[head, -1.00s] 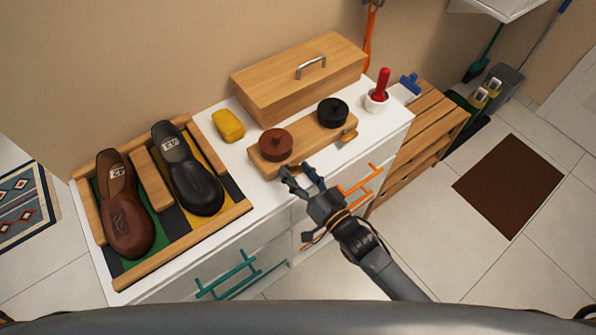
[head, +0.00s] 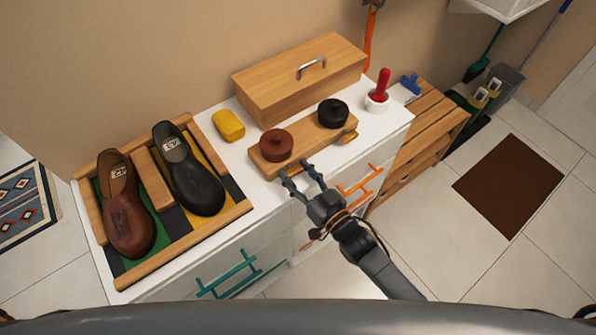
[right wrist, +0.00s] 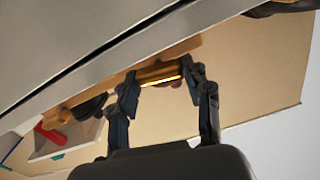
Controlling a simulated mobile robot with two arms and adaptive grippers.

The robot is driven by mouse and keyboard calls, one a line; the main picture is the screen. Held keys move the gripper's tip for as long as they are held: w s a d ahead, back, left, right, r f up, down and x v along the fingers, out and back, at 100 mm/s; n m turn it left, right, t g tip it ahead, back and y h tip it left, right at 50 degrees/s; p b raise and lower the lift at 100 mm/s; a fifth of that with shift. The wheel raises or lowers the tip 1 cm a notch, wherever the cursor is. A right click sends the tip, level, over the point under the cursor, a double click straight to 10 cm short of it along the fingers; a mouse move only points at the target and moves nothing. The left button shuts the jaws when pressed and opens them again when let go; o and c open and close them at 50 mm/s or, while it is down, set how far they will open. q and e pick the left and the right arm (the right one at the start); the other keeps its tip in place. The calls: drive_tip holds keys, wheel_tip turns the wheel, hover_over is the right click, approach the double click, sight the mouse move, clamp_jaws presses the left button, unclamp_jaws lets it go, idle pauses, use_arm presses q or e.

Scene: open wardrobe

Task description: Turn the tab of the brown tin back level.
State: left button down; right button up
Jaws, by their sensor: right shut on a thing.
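The brown tin (head: 276,145) sits on the left part of a wooden block (head: 312,140) on the white cabinet top, with a black tin (head: 333,113) to its right. My right gripper (head: 296,170) is at the block's front edge, below the brown tin. In the right wrist view its two fingers (right wrist: 160,84) are on either side of the small wooden tab (right wrist: 158,74), shut on it. The fingers partly hide the tab in the head view, so its exact tilt is hard to tell. Another tab (head: 348,137) sticks out near the black tin. My left gripper is not in view.
A yellow sponge (head: 228,125) and a wooden box (head: 300,78) stand behind the block. A white cup (head: 377,104) with a red-handled tool is at the right. A shoe tray (head: 247,207) lies left. Orange and teal drawer handles (head: 228,276) stick out in front.

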drive_tip(key=shift+n, duration=1)
drive_tip(key=o, duration=1.2)
drive_tip(key=shift+c, duration=0.2)
drive_tip(key=shift+s, duration=0.1)
drive_tip(key=v, duration=1.2)
